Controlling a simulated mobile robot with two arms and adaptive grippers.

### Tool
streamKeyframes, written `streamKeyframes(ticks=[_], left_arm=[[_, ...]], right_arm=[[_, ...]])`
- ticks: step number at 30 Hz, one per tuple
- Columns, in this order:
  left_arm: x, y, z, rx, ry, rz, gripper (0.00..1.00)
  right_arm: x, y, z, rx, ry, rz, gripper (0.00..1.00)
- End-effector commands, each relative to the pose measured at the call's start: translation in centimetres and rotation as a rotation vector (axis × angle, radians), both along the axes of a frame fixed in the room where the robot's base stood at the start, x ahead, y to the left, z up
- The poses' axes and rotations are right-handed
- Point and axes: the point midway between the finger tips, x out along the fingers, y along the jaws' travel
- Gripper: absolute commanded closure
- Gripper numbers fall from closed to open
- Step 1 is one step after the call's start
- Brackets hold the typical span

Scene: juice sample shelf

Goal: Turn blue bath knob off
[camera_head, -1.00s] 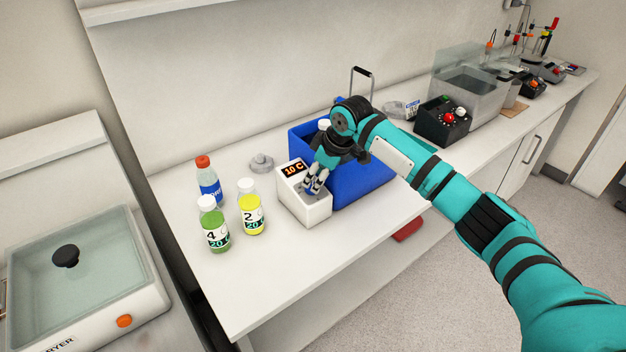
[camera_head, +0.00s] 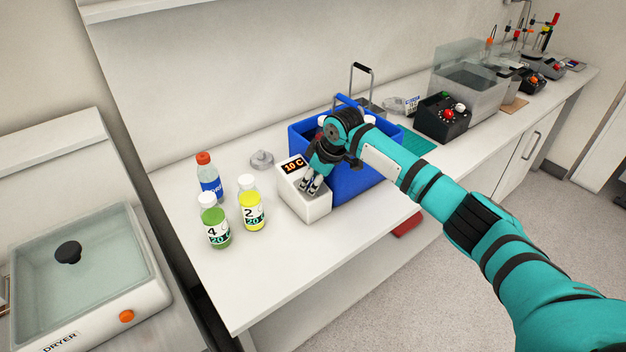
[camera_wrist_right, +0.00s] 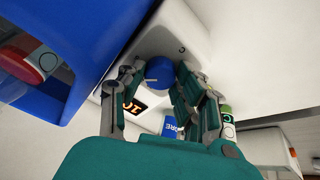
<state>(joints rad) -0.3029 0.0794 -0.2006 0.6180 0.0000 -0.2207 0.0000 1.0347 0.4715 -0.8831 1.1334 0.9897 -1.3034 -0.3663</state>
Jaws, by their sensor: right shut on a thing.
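The blue bath (camera_head: 345,187) stands mid-counter with a white control box (camera_head: 304,208) on its left front. Its display (camera_head: 293,165) reads 10 C. The blue knob (camera_wrist_right: 158,73) sits on the white box in the right wrist view, between the fingers of my right gripper (camera_wrist_right: 158,88). In the head view my right gripper (camera_head: 311,186) points down onto the box top and is shut on the knob, which its fingers mostly hide there. My left gripper is not in view.
A dryer (camera_head: 90,285) is at far left. A black control box (camera_head: 441,119) stands right. The front counter is clear.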

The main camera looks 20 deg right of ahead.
Motion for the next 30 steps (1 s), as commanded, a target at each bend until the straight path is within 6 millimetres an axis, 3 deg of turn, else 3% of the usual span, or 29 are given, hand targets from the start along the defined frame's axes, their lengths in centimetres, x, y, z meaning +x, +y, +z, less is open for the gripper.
streamKeyframes(ticks=[11,30], left_arm=[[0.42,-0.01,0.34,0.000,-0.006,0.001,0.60],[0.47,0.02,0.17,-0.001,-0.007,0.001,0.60]], right_arm=[[0.02,0.08,0.06,-0.021,-0.008,0.091,1.00],[0.12,0.06,-0.02,-0.158,-0.058,0.635,1.00]])
